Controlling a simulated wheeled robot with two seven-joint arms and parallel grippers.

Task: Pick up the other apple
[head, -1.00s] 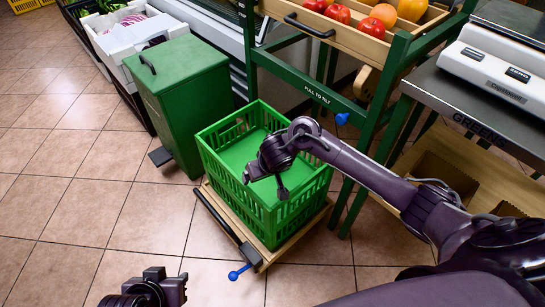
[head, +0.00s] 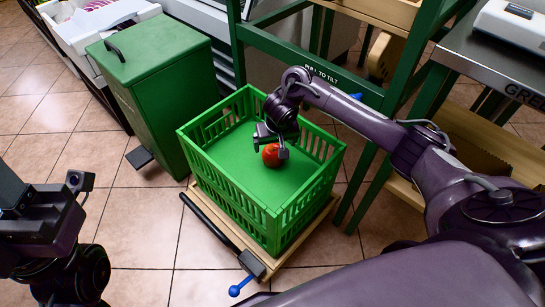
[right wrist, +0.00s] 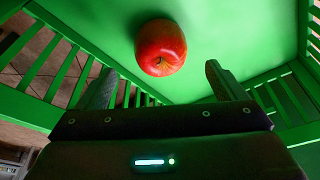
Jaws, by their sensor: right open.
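A red apple (head: 271,155) lies on the floor of the green crate (head: 225,178). My right gripper (head: 272,143) is inside the crate, right at the apple in the head view, and partly covers it. In the right wrist view the apple (right wrist: 161,47) shows whole, just beyond and between the fingertips. The right gripper's two fingers (right wrist: 160,80) are spread apart with nothing between them. My left gripper (head: 78,188) is at the left edge of the head view, away from the crate; its jaws do not show clearly.
The crate stands on a wooden platform (head: 285,268) with a blue-knobbed lever (head: 236,290). A green lidded bin (head: 150,80) stands left of it. A green rack (head: 330,75) is behind, and a metal counter (head: 490,62) is at the right. Tiled floor is free in front.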

